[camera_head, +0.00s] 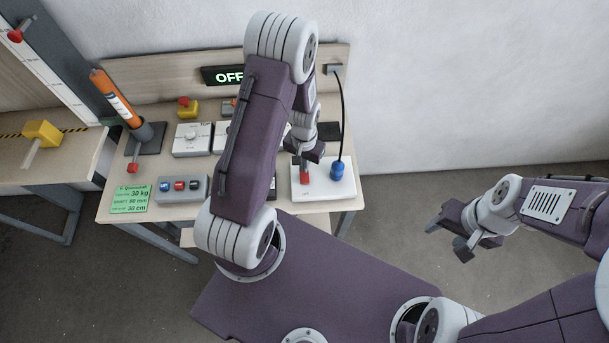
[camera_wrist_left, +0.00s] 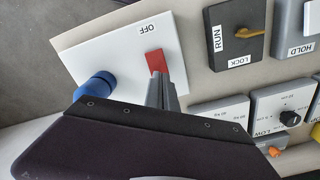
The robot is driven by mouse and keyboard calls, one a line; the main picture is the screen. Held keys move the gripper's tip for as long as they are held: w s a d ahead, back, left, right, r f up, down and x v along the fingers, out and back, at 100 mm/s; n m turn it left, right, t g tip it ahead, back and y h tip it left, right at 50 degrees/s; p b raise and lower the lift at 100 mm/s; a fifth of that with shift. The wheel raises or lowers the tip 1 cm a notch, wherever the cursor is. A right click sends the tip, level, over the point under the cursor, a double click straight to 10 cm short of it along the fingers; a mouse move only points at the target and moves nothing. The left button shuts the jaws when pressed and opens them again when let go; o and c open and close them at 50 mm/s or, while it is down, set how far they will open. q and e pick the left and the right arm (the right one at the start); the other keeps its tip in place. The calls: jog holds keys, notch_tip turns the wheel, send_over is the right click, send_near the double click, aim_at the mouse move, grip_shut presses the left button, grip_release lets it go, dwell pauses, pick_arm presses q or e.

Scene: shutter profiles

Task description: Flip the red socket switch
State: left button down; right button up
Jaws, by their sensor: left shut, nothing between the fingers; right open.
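The red switch (camera_wrist_left: 155,61) sits on a white socket plate (camera_wrist_left: 105,56) in the left wrist view, with the word OFF printed beside it. In the head view the red switch (camera_head: 304,174) shows on the white plate (camera_head: 322,185) at the table's right end. A blue plug (camera_head: 337,170) with a black cable stands in the plate. My left gripper (camera_head: 304,160) is shut and empty, its tips (camera_wrist_left: 164,82) right at the switch; I cannot tell whether they touch it. My right gripper (camera_head: 449,236) is open and empty, off to the right above the floor.
A lit OFF sign (camera_head: 229,76) is on the backboard. A RUN/LOCK panel (camera_wrist_left: 237,36) and a dial box (camera_wrist_left: 285,111) lie near the plate. A button box (camera_head: 181,188), a yellow emergency-stop box (camera_head: 188,108) and an orange cylinder (camera_head: 117,99) stand further left.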

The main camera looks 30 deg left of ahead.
pick_arm(q)
jog(key=shift+f+b, duration=0.6)
jog(key=shift+f, duration=0.25)
notch_tip(320, 180, up, 7)
jog(key=p, duration=0.6)
jog(key=shift+r, duration=0.15)
dwell(0.5)
